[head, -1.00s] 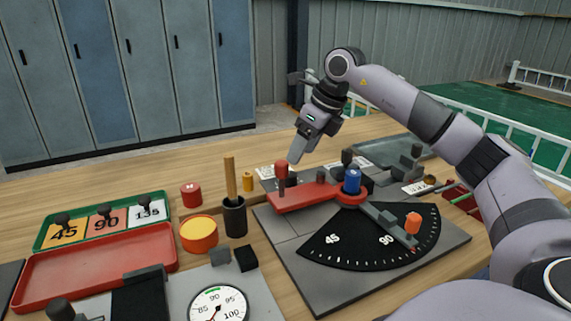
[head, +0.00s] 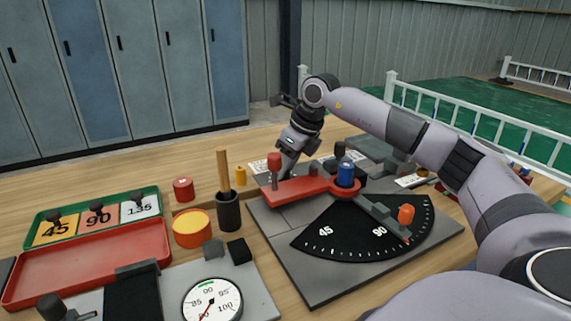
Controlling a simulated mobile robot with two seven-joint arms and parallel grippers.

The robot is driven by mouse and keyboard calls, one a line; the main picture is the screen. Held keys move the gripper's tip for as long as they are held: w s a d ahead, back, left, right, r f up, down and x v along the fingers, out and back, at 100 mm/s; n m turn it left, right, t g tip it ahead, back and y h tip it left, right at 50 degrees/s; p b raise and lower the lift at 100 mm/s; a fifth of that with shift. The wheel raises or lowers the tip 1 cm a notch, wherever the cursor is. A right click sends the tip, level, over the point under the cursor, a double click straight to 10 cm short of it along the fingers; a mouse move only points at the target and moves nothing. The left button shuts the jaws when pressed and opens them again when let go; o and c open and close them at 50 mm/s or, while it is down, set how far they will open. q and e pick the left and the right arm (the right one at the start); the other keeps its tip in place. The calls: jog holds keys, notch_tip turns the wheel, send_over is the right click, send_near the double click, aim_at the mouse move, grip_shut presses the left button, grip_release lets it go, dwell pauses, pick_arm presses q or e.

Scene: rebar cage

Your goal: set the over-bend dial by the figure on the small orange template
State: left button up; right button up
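A round white dial (head: 212,300) marked 85, 90, 95 and 100 sits at the bottom centre, its red needle pointing lower left. A green tray (head: 158,190) at the left holds three knobbed plates: a yellow-orange 45 (head: 54,231), a salmon-orange 90 (head: 99,219) and a white 135 (head: 142,207). The bender (head: 290,262) has a black scale marked 45 and 90, and a red lever (head: 300,190). My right gripper (head: 286,172) points down behind the lever's red-knobbed post (head: 274,163); the post partly hides its fingertips, and I see nothing held. My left gripper is out of view.
An empty red tray (head: 88,268) lies in front of the green one. An orange peg (head: 406,214) stands over the scale.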

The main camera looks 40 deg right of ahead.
jog(key=shift+c, duration=0.6)
jog(key=shift+m, duration=0.4)
jog(key=shift+a+r+m+h+p, duration=0.1)
jog(key=shift+m+h+p, duration=0.5)
jog(key=shift+m, duration=0.3)
jog(key=shift+a+m+h+p, duration=0.1)
jog(key=shift+m+h+p, duration=0.35)
jog(key=shift+m, duration=1.05)
jog(key=o, duration=1)
jog(key=shift+o, duration=0.2)
jog(key=v, duration=0.7)
